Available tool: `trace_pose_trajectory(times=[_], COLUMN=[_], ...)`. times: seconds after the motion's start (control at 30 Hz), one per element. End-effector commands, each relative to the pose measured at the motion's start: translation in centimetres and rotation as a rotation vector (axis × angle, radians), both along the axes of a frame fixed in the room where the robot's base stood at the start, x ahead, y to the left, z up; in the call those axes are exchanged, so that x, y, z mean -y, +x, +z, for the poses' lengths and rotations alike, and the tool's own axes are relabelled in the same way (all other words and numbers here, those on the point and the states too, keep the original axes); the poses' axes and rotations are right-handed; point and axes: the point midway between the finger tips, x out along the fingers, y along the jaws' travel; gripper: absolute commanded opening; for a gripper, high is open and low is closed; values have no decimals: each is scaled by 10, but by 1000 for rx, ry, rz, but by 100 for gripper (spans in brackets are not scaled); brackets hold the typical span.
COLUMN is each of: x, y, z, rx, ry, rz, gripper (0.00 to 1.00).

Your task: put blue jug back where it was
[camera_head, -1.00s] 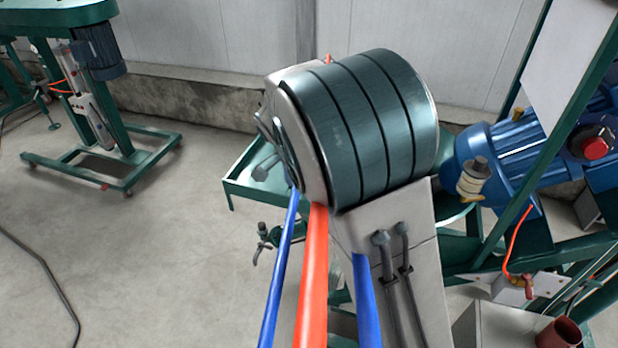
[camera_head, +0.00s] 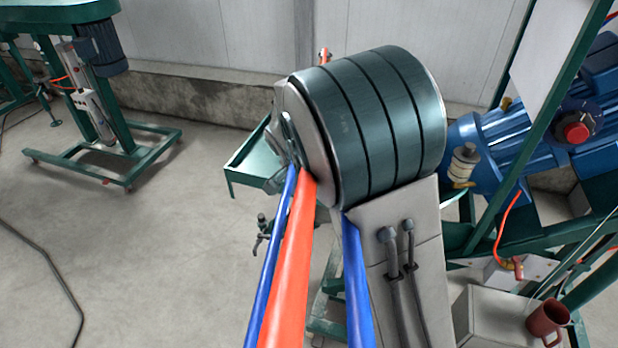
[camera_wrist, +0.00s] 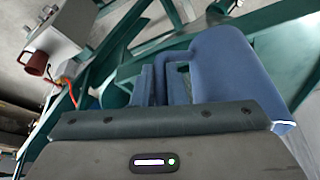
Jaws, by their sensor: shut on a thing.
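The blue jug (camera_wrist: 235,75) is large in the wrist view, right of centre, with its handle towards the left. My gripper (camera_wrist: 165,85) is shut on the blue jug, with its fingers at the handle. The jug is tilted in that view, and I cannot tell whether it touches anything below. In the head view my arm hides the gripper and the jug.
A green metal frame with a tray (camera_head: 250,165) stands behind my arm. A blue motor (camera_head: 500,150) with a red knob is at the right. A red-brown mug (camera_head: 547,318) stands on a grey box (camera_head: 490,315).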

Motion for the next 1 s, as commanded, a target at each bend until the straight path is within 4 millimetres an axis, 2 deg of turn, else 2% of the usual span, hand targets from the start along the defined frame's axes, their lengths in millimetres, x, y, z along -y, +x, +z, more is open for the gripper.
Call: trace_pose_trajectory(times=[0.3, 0.5, 0.9, 1.0], x=[50, 71, 93, 91], y=[-19, -26, -35, -34], z=[-78, -114, -153, -153], rx=[-7, -3, -2, 1], ry=[1, 1, 0, -2], rz=[386, 580, 790, 807], gripper=[0, 0, 0, 0])
